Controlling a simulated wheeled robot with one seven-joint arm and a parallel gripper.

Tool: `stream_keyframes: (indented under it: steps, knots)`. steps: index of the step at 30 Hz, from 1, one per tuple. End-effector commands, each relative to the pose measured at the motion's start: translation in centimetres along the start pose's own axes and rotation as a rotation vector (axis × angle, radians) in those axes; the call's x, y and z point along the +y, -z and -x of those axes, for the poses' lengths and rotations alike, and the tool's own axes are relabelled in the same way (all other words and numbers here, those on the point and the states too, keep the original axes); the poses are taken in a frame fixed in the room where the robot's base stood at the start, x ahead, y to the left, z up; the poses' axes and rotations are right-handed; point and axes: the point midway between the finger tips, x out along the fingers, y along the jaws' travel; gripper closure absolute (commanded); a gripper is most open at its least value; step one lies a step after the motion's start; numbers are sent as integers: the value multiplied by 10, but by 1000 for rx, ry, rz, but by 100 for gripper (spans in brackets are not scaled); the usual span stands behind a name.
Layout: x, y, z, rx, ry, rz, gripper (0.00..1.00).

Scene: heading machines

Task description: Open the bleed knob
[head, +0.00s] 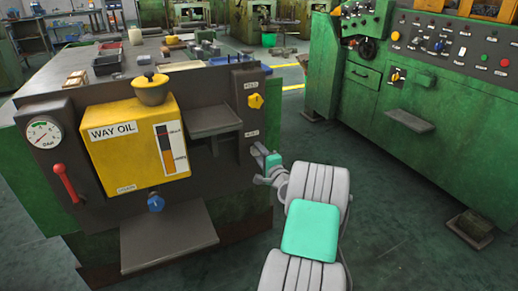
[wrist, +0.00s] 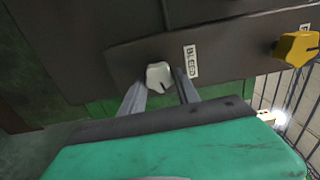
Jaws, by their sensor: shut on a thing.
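The bleed knob (wrist: 158,76) is a pale grey-white faceted knob on the dark panel, beside a white BLEED label (wrist: 190,61) in the wrist view. My gripper (wrist: 160,88) has a finger on each side of the knob and is shut on it. In the head view my gripper (head: 263,158) is at the right end of the machine's front panel, below a small label (head: 251,133). The knob is hidden there behind my gripper. I cannot tell how far the knob is turned.
A yellow knob (head: 255,101) is above on the same panel. A grey shelf (head: 214,122) juts out to the left. The yellow way oil tank (head: 130,140), blue knob (head: 155,203) and red lever (head: 65,183) are farther left. A green console (head: 430,140) stands right, with open floor between.

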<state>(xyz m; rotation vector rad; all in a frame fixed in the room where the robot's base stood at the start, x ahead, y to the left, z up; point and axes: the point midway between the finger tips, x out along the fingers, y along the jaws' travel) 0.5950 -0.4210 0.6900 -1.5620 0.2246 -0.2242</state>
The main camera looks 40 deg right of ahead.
Motion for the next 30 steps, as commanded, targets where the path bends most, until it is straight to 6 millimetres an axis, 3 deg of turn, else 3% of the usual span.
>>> stream_keyframes:
  steps: [12, 30]
  knots:
    - [0, -1, 0, -1, -1, -240, 100]
    - [2, -1, 0, -1, -1, -286, 100]
